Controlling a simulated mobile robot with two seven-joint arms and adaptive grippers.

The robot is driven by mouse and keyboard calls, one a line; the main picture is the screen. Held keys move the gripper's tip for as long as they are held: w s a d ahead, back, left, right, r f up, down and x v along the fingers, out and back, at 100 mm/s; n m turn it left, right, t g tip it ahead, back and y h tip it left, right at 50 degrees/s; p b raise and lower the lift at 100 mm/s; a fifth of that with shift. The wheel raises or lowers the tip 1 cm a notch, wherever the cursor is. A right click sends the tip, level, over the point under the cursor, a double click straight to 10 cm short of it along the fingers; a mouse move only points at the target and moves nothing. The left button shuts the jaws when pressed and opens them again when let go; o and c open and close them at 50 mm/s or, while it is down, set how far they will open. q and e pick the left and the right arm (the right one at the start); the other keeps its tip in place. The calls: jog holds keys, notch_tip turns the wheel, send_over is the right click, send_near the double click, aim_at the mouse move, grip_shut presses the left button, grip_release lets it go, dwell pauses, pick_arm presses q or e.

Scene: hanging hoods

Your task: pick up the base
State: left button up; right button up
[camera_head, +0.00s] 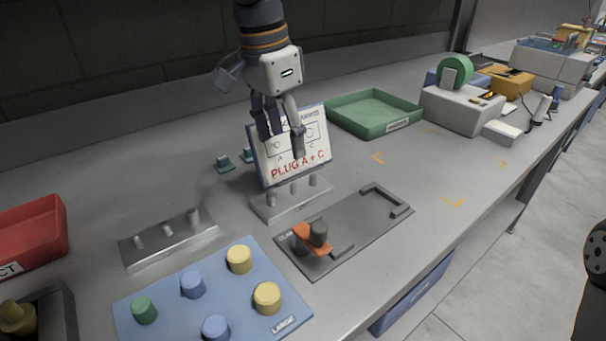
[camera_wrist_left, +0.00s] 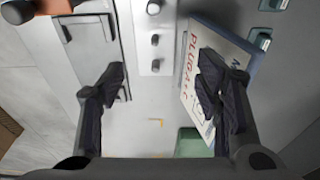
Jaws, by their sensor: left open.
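A light grey base (camera_head: 291,201) with several short upright pegs lies on the bench, in front of a white sign (camera_head: 290,160) reading "PLUG A + C". A similar grey base (camera_head: 168,240) with pegs lies farther left. My left gripper (camera_head: 282,145) is open and empty, pointing down in front of the sign, above the nearer base. In the left wrist view the fingers (camera_wrist_left: 162,85) stand wide apart, with a pegged base (camera_wrist_left: 154,55) between and beyond them. The sign is behind the right finger there. My right gripper is not seen.
A dark grey fixture plate (camera_head: 345,230) with an orange clamp (camera_head: 311,238) lies to the right. A blue board (camera_head: 215,300) with several coloured cylinders is in front. A green tray (camera_head: 374,114) stands behind, a red bin (camera_head: 30,238) at left. Bench with yellow corner marks is clear at right.

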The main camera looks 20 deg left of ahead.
aim_at(293, 184)
pick_arm(q)
jog(key=f, duration=0.3)
jog(key=d+f, duration=0.1)
jog(key=f, duration=0.6)
jog(key=shift+w+d+f, duration=0.15)
jog(key=shift+w+f, duration=0.1)
jog(key=shift+f, duration=0.15)
jog(key=shift+r, duration=0.1)
jog(key=c, duration=1.3)
